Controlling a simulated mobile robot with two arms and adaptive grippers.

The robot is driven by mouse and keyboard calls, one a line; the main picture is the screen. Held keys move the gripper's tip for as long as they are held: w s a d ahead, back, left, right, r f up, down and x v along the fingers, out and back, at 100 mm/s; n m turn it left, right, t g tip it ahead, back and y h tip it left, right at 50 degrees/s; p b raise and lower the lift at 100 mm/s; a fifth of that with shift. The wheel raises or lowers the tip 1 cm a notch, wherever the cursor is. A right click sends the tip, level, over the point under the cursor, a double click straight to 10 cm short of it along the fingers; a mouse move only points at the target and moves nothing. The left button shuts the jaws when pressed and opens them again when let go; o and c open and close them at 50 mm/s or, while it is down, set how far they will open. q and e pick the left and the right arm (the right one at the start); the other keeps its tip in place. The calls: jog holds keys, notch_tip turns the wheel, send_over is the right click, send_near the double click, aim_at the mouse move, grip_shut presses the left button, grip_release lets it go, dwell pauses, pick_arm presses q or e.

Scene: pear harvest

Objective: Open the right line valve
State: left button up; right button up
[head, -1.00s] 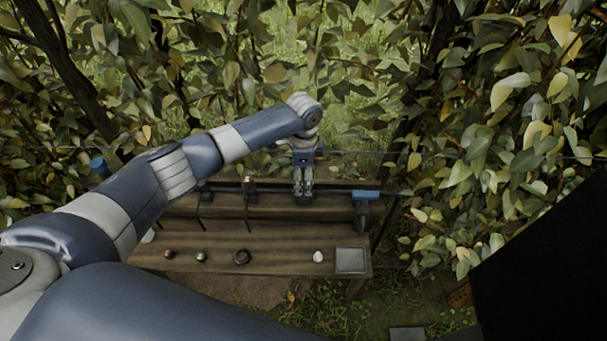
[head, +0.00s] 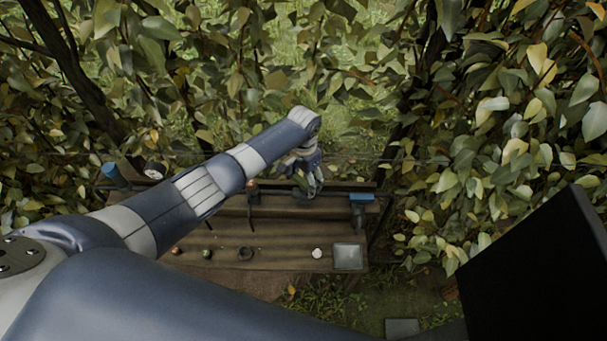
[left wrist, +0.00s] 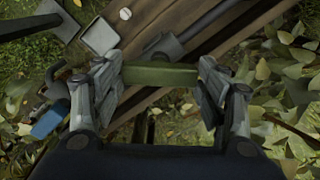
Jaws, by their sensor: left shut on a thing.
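My left gripper (head: 310,190) is over the back of the bench, tilted, its fingers shut on a green bar. In the left wrist view the fingers (left wrist: 160,82) clamp this green bar (left wrist: 160,75), which looks like a valve lever, at both ends. A grey cylindrical body (left wrist: 166,47) lies just beyond the bar. In the head view the green lever (head: 301,182) is partly covered by the fingers. Whether the valve stands open or shut cannot be told. My right gripper is not in view.
The wooden bench (head: 215,236) carries several small round items and a grey square tray (head: 348,257). A blue-topped fitting (head: 362,197) stands right of my gripper, another blue piece (head: 114,175) far left. A thin line runs behind. Leafy branches crowd both sides.

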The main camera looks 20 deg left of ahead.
aim_at(304, 183)
pick_arm(q)
jog(key=n+p, duration=0.2)
jog(key=n, duration=0.2)
jog(key=shift+n, duration=0.3)
jog(key=shift+n+p, duration=0.8)
jog(key=shift+n, duration=1.2)
jog(key=o, duration=1)
jog(key=shift+o, duration=0.2)
notch_tip(304, 183, up, 12)
jog(key=shift+f, duration=0.15)
